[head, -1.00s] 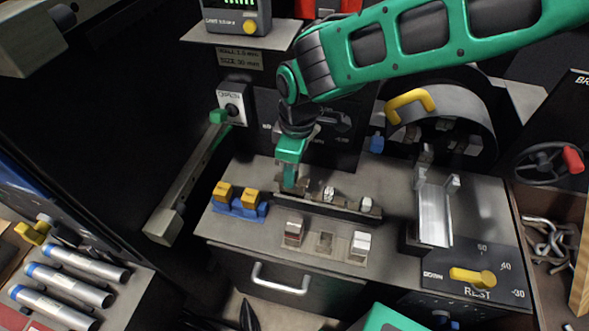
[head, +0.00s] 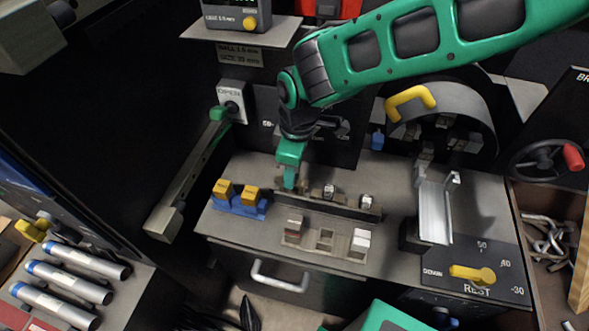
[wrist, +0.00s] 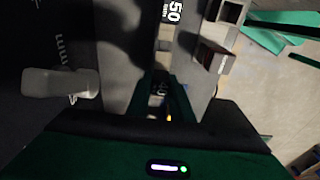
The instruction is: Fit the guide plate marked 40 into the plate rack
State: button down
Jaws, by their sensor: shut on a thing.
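My gripper (head: 290,183) points down at the left end of a long dark rack (head: 345,208) on the grey bench top. It is shut on a small dark plate marked 40 (wrist: 160,88), partly hidden between the fingers in the wrist view. Two small pale-faced plates (head: 328,191) (head: 367,201) stand farther right along the rack. A 50 mm marking (wrist: 174,10) shows beyond my fingers in the wrist view. I cannot tell whether the held plate is seated in the rack or just above it.
A blue holder with yellow blocks (head: 238,203) stands left. A metal channel (head: 434,210) stands right.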

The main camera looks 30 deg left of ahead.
jog(key=shift+f, duration=2)
jog(key=c, duration=1.5)
grip_release()
jog(key=r, duration=0.7)
jog(key=d+r, duration=0.1)
jog(key=r, duration=0.2)
jog(key=shift+w+r, duration=0.2)
jog(key=shift+r, duration=0.15)
